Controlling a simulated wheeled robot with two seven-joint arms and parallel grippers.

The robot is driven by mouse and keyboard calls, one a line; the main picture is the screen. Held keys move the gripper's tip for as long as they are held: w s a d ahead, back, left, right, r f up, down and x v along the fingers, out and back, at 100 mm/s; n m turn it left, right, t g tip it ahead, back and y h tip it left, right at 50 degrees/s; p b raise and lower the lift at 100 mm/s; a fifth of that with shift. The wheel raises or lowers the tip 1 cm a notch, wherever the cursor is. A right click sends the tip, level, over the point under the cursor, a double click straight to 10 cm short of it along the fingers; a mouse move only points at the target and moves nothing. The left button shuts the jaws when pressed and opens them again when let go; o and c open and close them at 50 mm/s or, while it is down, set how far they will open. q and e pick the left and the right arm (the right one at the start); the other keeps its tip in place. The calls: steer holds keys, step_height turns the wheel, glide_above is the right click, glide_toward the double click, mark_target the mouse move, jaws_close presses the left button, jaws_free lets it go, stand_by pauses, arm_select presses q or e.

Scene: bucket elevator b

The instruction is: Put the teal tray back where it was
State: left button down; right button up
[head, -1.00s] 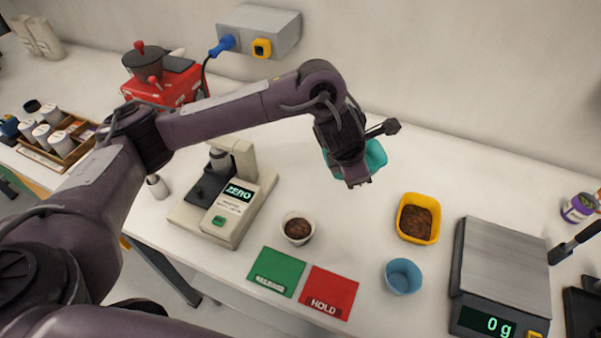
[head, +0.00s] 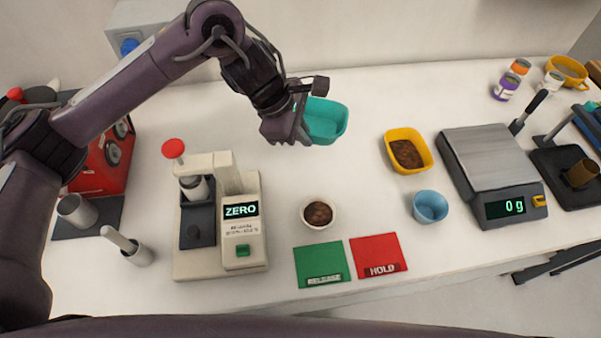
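The teal tray (head: 327,121) is at the back middle of the white counter, with its open top facing up. Its left side is hidden behind my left gripper. My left gripper (head: 291,133) points down at the tray's left edge, overlapping it in the picture. Its fingers are dark and bunched against the rim. I cannot tell whether they are shut on it, or whether the tray rests on the counter or is held above it. My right gripper is not in view.
A yellow tray (head: 424,147) and a white cup (head: 305,218) hold brown contents. A blue cup (head: 431,207), a scale (head: 480,155) reading 0 g, and green (head: 322,262) and red (head: 377,250) pads lie nearby. A ZERO device (head: 240,242) stands left. Counter between the teal and yellow trays is clear.

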arm_select(q)
steer(key=p, duration=0.3)
glide_above(308, 184)
steer(key=a, duration=0.2)
steer(key=f, duration=1)
steer(key=shift+s+d+f, duration=0.25)
steer(key=shift+f, duration=0.45)
step_height(308, 184, down, 4)
steer(key=shift+r+p, duration=0.25)
steer(key=shift+p, duration=0.2)
steer(key=shift+f, duration=0.3)
steer(key=shift+f+b, duration=0.2)
steer(key=shift+b, duration=0.15)
steer(key=c, duration=1.7)
jaws_free()
steer(key=shift+r, duration=0.1)
